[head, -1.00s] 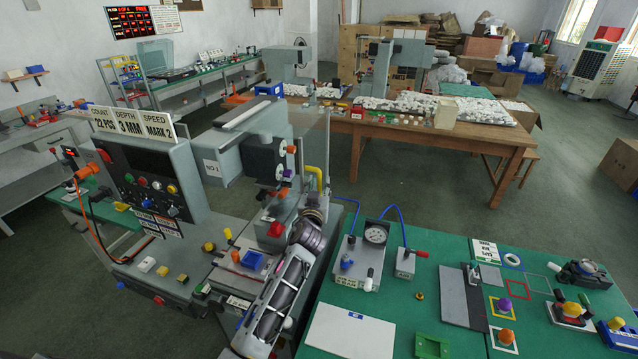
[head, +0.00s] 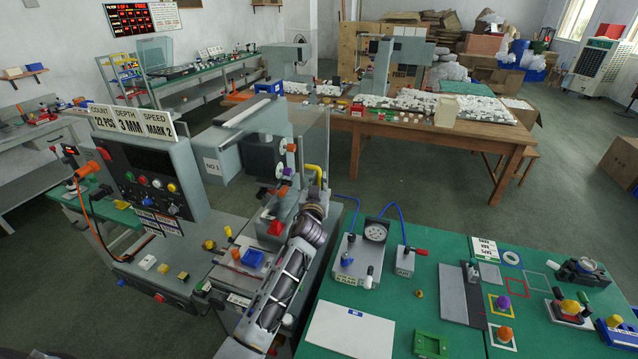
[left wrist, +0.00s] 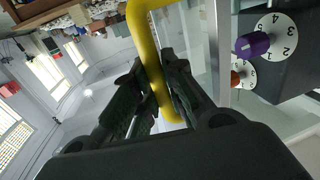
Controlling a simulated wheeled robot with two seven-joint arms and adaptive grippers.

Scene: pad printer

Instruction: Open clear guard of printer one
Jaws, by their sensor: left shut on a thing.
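Printer one, marked NO 1 (head: 212,167), stands left of centre in the head view. Its clear guard (head: 314,135) is an upright see-through panel at the printer's right side. The guard's yellow handle (head: 318,170) sticks out low on this panel. My left gripper (head: 316,191) reaches up to the handle from below. In the left wrist view the yellow handle (left wrist: 150,58) runs between the dark fingers of my left gripper (left wrist: 160,85), which are shut on it. A pale guard edge (left wrist: 219,50) stands just right of the fingers. My right gripper is not in view.
Numbered dials with purple (left wrist: 252,45) and orange knobs sit behind the guard edge. A green table (head: 455,345) with a gauge fixture (head: 375,233) and several small parts stands close on the right. Open floor (head: 425,190) lies behind it.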

